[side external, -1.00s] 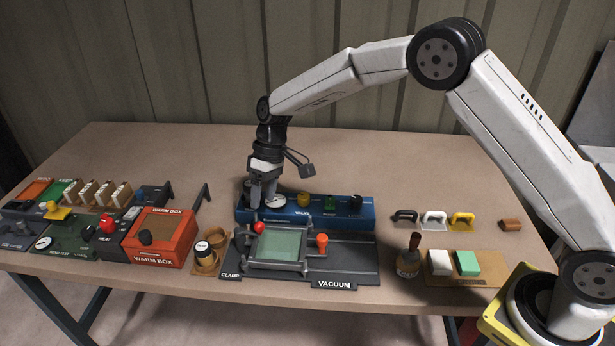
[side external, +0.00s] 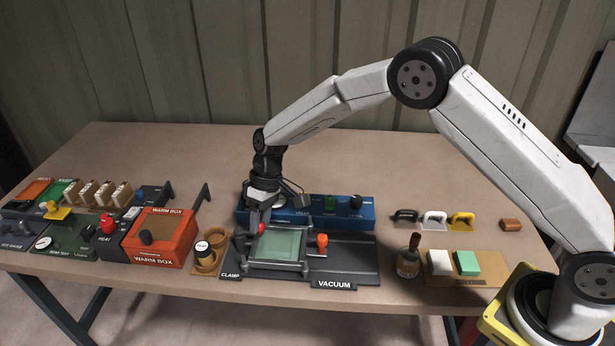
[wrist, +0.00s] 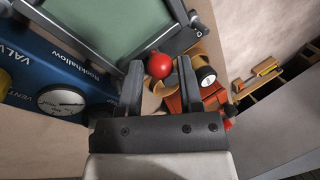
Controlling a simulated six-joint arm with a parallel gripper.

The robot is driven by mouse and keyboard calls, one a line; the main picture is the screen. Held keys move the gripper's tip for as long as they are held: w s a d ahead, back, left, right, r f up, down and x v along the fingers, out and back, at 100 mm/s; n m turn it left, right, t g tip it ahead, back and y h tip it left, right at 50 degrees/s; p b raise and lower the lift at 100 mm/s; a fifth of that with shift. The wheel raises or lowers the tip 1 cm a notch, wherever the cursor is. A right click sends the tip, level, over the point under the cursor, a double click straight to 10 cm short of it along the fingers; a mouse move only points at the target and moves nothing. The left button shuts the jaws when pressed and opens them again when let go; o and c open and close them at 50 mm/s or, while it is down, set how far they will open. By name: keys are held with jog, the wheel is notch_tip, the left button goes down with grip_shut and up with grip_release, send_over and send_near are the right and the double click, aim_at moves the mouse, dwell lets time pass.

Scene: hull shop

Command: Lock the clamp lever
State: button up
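The clamp lever's red ball knob (side external: 261,229) stands at the left edge of the frame around a pale green panel (side external: 279,243), near the CLAMP label (side external: 230,275). My gripper (side external: 257,222) is pointed down at the knob from above. In the wrist view, my gripper (wrist: 160,74) has its two fingers apart, with the red knob (wrist: 159,65) between their tips and a visible gap on each side. The lever's shaft below the knob is mostly hidden.
A blue valve box (side external: 350,215) with a gauge and knobs stands behind the clamp plate. An orange knob (side external: 322,241) rises right of the panel. Brown cups (side external: 208,262) and the orange warm box (side external: 160,238) stand to the left. The table behind is free.

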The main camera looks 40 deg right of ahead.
grip_shut()
jog(key=shift+w+d+n, duration=0.15)
jog(key=shift+w+n, duration=0.1)
jog(key=shift+n, duration=0.35)
jog(key=shift+o, duration=2.2)
grip_release()
jog(key=shift+r, duration=0.15)
jog(key=v, duration=0.7)
jog(key=shift+w+r, duration=0.2)
jog(key=shift+r, duration=0.05)
jog(key=shift+d, duration=0.1)
